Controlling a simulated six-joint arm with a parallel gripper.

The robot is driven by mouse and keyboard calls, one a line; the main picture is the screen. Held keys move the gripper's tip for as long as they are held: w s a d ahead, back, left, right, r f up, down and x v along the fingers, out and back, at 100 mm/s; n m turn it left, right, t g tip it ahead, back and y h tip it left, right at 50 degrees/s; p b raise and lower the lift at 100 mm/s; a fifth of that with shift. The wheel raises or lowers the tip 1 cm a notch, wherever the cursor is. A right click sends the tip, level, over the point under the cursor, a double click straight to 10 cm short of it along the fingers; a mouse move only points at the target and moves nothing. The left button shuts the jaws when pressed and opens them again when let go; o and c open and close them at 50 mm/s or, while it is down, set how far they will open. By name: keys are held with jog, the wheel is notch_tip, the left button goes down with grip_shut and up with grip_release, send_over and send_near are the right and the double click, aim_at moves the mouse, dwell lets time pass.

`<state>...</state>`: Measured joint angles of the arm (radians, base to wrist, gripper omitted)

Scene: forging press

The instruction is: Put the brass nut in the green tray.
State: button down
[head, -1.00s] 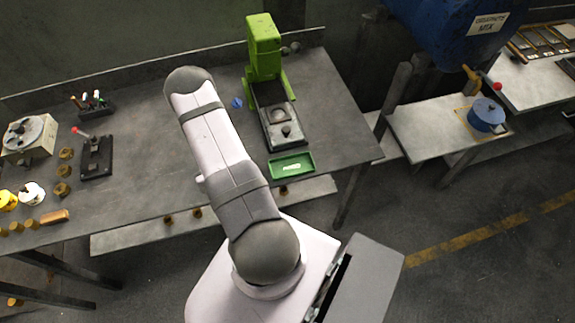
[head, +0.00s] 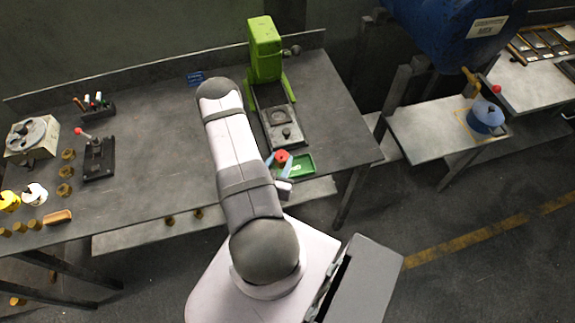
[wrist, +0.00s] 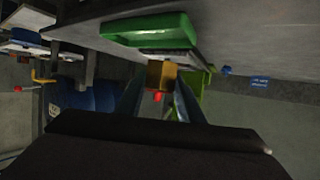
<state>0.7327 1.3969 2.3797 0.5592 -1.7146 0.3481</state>
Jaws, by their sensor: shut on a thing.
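The green tray (head: 306,168) lies on the front edge of the bench, below the green press; it also shows in the wrist view (wrist: 150,27). My gripper (head: 278,160) is at the tray's left end, with pale blue fingers. It is shut on the brass nut (wrist: 162,73), which sits between the fingers in the wrist view. A red part shows at the nut's end there, and a red top (head: 281,156) shows between the fingers in the head view. The nut appears apart from the tray; its exact height above it is hard to tell.
The green press (head: 265,50) with its dark base stands just behind the tray. Several other brass nuts (head: 65,172), a lever tool (head: 97,158) and a pen holder (head: 96,105) are far left. A blue tag (head: 195,78) lies at the back. The mid-bench is clear.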

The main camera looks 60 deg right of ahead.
aim_at(280, 168)
jog(key=shift+f+b, duration=1.85)
jog(key=shift+f, duration=0.5)
jog(key=shift+f, duration=0.15)
jog(key=c, duration=1.5)
grip_release()
jog(key=shift+r, duration=0.2)
jog(key=shift+p+v, duration=1.75)
jog(key=shift+v, duration=4.15)
